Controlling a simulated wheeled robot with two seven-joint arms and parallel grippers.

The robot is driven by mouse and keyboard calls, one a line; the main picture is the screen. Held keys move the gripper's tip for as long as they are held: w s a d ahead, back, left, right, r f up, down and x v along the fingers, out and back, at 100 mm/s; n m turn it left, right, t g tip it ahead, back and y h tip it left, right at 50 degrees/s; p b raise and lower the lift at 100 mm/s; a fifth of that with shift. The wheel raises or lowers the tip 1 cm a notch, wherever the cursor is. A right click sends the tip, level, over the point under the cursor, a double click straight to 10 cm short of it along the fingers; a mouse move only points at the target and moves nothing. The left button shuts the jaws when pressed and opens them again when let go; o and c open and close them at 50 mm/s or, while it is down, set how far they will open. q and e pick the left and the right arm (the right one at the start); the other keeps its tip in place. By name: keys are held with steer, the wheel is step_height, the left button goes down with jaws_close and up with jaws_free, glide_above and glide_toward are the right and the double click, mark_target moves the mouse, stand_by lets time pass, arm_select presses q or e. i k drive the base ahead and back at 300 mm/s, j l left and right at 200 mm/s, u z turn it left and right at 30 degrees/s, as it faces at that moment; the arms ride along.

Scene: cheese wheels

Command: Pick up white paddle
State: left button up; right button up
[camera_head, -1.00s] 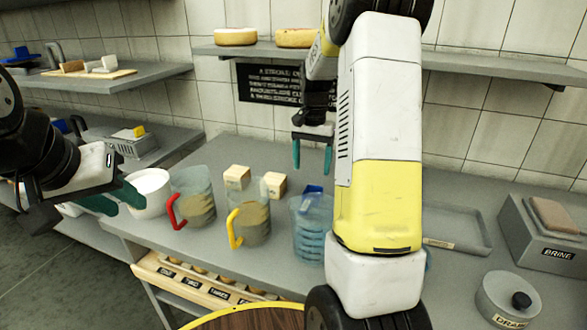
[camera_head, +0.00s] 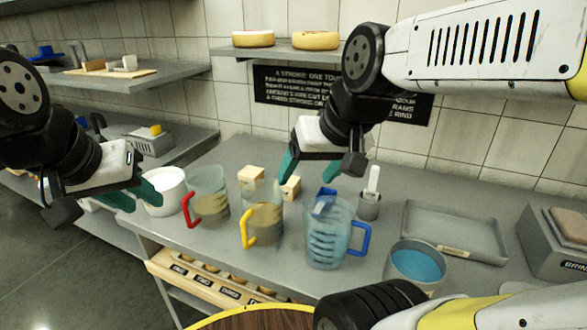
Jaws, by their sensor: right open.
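A white paddle (camera_head: 374,179) stands upright in a small grey cup (camera_head: 369,207) on the counter, behind the clear jug with the blue handle. Only its upper part shows above the cup rim. My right gripper (camera_head: 325,174) is open and empty, with teal fingertips pointing down. It appears to the left of the paddle and apart from it, above the cheese blocks and jugs. My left gripper (camera_head: 135,197) is at the left by the white bowl, with teal fingers partly seen; its opening is unclear.
Jugs with red (camera_head: 208,197), yellow (camera_head: 264,217) and blue (camera_head: 324,235) handles stand on the counter. Pale blocks (camera_head: 251,178) sit behind them. A pot of blue liquid (camera_head: 416,264) and a grey tray (camera_head: 455,228) are at right. A white bowl (camera_head: 164,193) stands at left.

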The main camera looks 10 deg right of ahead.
mark_target(369, 194)
steer(key=z, duration=1.25)
